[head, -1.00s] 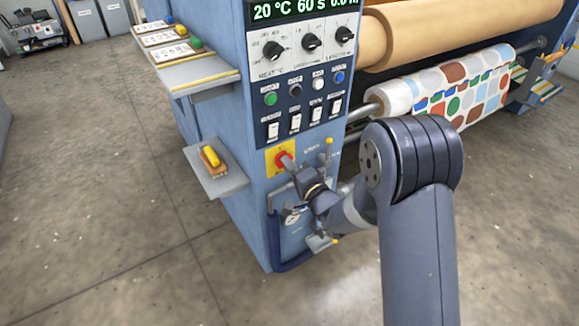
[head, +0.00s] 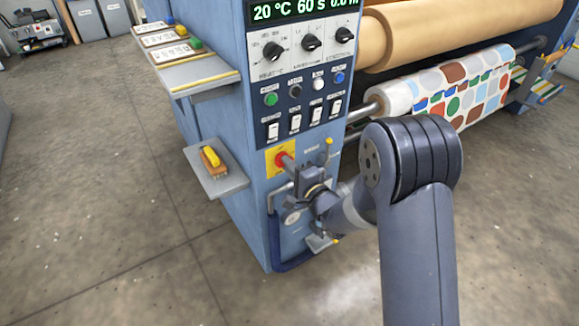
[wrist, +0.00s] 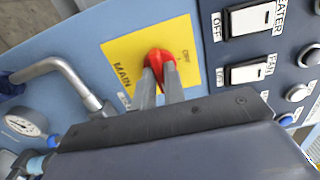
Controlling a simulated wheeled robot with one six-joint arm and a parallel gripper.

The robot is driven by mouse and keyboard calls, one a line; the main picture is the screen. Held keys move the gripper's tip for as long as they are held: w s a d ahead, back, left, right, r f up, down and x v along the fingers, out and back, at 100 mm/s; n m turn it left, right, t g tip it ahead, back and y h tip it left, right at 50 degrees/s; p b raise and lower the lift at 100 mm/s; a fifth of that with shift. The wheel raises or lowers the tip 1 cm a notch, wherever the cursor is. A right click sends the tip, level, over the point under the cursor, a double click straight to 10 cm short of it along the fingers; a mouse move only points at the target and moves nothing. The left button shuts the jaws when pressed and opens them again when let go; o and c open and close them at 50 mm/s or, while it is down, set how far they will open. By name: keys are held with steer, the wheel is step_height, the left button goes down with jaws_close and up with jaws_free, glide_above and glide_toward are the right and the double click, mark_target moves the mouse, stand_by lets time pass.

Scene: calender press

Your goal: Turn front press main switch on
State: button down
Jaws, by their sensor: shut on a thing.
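The main switch is a red rotary handle (wrist: 158,62) on a yellow plate (wrist: 119,50) marked MAIN. In the head view the handle (head: 282,159) sits low on the blue front cabinet of the press (head: 205,110), below the row of rocker switches. My gripper (wrist: 159,72) is shut on the red handle, with one finger on each side of it. In the head view my gripper (head: 292,167) reaches the handle from the lower right. The fingers hide part of the handle, and I cannot read its set position.
A bent metal pipe (wrist: 70,80) and a pressure gauge (wrist: 22,122) are close to the plate. Rocker switches (wrist: 250,72) lie on its other side. A small shelf with a yellow-handled brush (head: 211,158) juts out at the cabinet's left.

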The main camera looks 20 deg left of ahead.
steer(key=c, duration=1.5)
jaws_free()
steer(key=p+v, duration=0.1)
steer(key=v, duration=0.9)
steer(key=shift+s+d, duration=0.25)
steer(key=shift+s, duration=0.05)
steer(key=b+x, duration=0.1)
steer(key=x, duration=1)
steer(key=shift+d, duration=0.1)
steer(key=shift+d, duration=0.1)
